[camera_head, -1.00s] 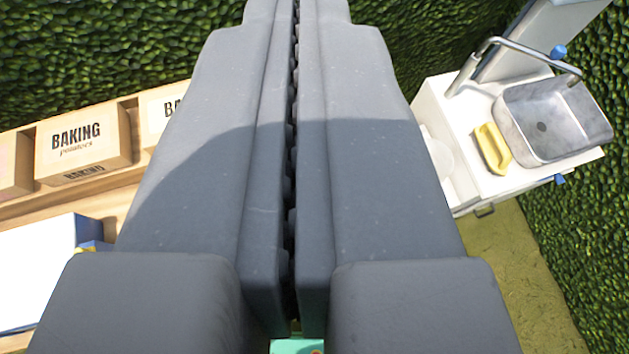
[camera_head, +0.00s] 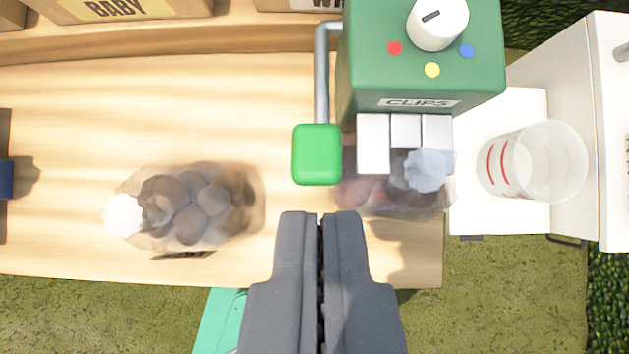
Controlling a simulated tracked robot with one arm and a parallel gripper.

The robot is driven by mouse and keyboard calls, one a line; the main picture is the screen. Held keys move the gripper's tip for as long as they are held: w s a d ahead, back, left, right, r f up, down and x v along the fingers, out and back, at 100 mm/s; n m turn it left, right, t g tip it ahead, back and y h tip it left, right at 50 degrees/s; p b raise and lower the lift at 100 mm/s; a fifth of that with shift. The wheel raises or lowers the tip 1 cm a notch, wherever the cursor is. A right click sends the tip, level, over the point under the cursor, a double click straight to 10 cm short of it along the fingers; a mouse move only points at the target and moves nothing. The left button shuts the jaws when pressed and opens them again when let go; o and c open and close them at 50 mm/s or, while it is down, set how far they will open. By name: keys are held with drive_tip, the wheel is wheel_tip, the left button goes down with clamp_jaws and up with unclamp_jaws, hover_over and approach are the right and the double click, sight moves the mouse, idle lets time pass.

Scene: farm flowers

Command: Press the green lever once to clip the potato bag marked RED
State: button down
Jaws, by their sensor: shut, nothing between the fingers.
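The green lever (camera_head: 317,154) is a square green pad on a grey bent rod at the left side of the green clips machine (camera_head: 420,85). A white dial (camera_head: 437,22) on the machine has red, yellow and blue dots around it. One potato bag (camera_head: 385,195) lies under the machine's white blocks (camera_head: 405,143), partly hidden. Another potato bag (camera_head: 190,208) lies on the table to the left. No RED mark is readable on either bag. My gripper (camera_head: 322,216) is shut and empty, just below the lever in the picture and apart from it.
The wooden table (camera_head: 70,110) has bare room around the left bag. A clear cup with red stripes (camera_head: 535,162) stands on a white surface at right. A blue and dark object (camera_head: 5,178) is at the left edge.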

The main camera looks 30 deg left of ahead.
drive_tip(key=shift+f, duration=0.2)
hover_over(319, 138)
drive_tip(key=s, duration=0.1)
wheel_tip(319, 138, down, 8)
drive_tip(key=shift+s+d+f+p, duration=0.1)
drive_tip(key=shift+d+p, duration=0.05)
drive_tip(key=shift+p, duration=0.2)
drive_tip(key=shift+s+d+f, duration=0.1)
drive_tip(key=shift+s+f, duration=0.1)
drive_tip(key=shift+f, duration=1)
drive_tip(key=shift+s+f, duration=0.15)
drive_tip(key=shift+f, duration=0.6)
drive_tip(key=shift+f, duration=0.15)
